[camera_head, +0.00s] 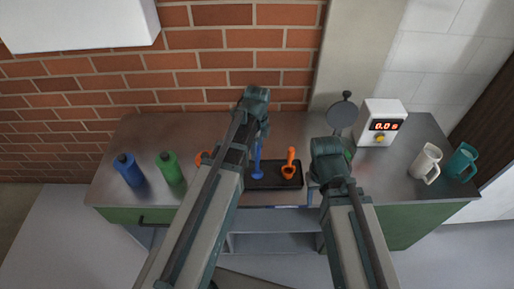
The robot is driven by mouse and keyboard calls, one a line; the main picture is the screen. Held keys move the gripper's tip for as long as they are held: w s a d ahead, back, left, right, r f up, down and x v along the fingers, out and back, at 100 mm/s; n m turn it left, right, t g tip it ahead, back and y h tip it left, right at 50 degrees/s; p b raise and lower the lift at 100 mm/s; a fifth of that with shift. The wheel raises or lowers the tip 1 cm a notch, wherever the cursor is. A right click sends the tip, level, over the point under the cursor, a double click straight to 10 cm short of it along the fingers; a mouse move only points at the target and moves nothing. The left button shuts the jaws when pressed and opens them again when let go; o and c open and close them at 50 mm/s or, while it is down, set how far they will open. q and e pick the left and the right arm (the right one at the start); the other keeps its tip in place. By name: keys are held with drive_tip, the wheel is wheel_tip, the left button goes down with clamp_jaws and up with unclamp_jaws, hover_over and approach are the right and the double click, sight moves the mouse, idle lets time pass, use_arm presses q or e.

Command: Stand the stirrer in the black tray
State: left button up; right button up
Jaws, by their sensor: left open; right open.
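The black tray (270,184) lies on the steel counter between my two arms. A blue long-handled tool (258,164) and an orange tool with a looped end (290,164) are at the tray, both roughly upright; I cannot tell which is the stirrer. An orange thing (203,157) shows partly behind my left arm. My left gripper (261,130) is open, above and behind the tray near the blue tool's top; its fingers are hard to make out. My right gripper (314,187) is open beside the tray's right edge, with nothing visible in it.
A blue bottle (130,171) and a green bottle (170,170) stand at left. A white timer box (382,122), a round grey disc on a stand (342,115), a white mug (426,163) and a teal mug (461,162) stand at right. A green thing sits behind my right gripper.

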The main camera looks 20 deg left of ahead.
use_arm(q)
wheel_tip(320, 180, up, 11)
drive_tip(key=p, duration=1)
drive_tip(key=s+d+n+y, duration=0.1)
drive_tip(key=s+d+n, duration=1)
drive_tip(key=s+n, duration=0.3)
drive_tip(key=shift+s+f+n, duration=0.15)
drive_tip(key=shift+f+n, duration=0.05)
drive_tip(key=shift+n, duration=0.6)
wheel_tip(320, 180, down, 8)
drive_tip(key=b, duration=0.8)
drive_tip(key=shift+r, duration=0.1)
